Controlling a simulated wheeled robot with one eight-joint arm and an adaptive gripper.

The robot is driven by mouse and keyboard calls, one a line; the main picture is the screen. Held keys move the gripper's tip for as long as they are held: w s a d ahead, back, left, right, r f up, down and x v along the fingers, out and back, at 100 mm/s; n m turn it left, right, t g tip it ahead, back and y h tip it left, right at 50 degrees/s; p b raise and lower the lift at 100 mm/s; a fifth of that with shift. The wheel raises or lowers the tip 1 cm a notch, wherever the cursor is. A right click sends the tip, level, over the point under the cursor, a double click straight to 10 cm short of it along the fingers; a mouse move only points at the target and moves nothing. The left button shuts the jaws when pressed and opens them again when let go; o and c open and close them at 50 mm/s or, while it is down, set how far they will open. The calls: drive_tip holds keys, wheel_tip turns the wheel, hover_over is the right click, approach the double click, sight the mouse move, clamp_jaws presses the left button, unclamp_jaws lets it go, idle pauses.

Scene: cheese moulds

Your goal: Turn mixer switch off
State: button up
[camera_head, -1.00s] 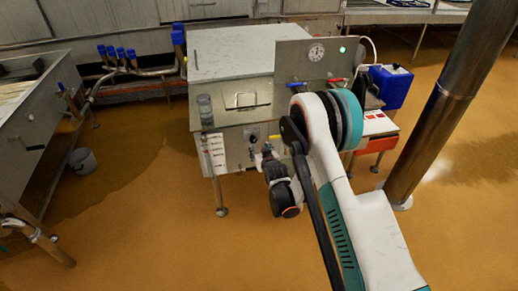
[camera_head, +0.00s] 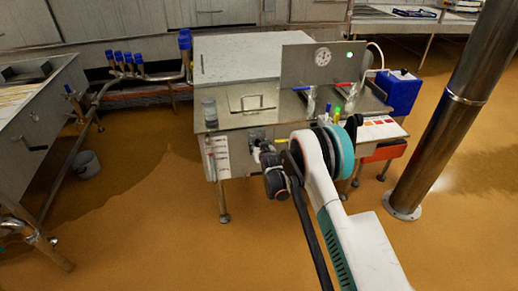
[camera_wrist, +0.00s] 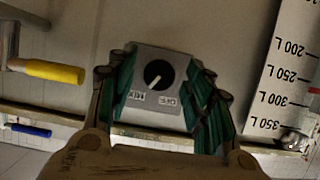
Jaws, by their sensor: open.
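The mixer switch (camera_wrist: 157,73) is a round black knob on a grey plate with two small labels. In the wrist view its white mark points to the lower left, toward the left label; the labels appear upside down and I cannot read them surely. My gripper (camera_wrist: 161,80) is open, with its green-padded fingers on both sides of the plate. The knob shows between them; I cannot tell whether anything touches. In the head view my gripper (camera_head: 264,148) is at the front of the steel machine (camera_head: 236,148), and hides part of the switch area.
A yellow-handled valve (camera_wrist: 50,71) and a blue-handled one (camera_wrist: 30,130) show in the wrist view, left of the switch. A volume scale (camera_wrist: 290,75) is on the right. A steel post (camera_head: 448,110) stands right of my arm. The floor in front is open.

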drive_tip(key=shift+w, duration=0.2)
drive_tip(key=c, duration=1)
drive_tip(key=shift+a, duration=0.1)
drive_tip(key=n+h, duration=0.1)
drive_tip(key=n, duration=0.1)
drive_tip(key=n+t+h, duration=0.1)
drive_tip(key=shift+s+a+f+n+h, duration=0.1)
drive_tip(key=shift+a+n+h, duration=0.05)
drive_tip(key=shift+n+h, duration=0.2)
drive_tip(key=n+t+h, duration=0.1)
drive_tip(key=n, duration=0.1)
drive_tip(key=n+h, duration=0.1)
drive_tip(key=n, duration=0.1)
drive_tip(key=shift+f+n+t, duration=0.1)
drive_tip(key=shift+n+t, duration=0.25)
drive_tip(key=shift+t, duration=0.05)
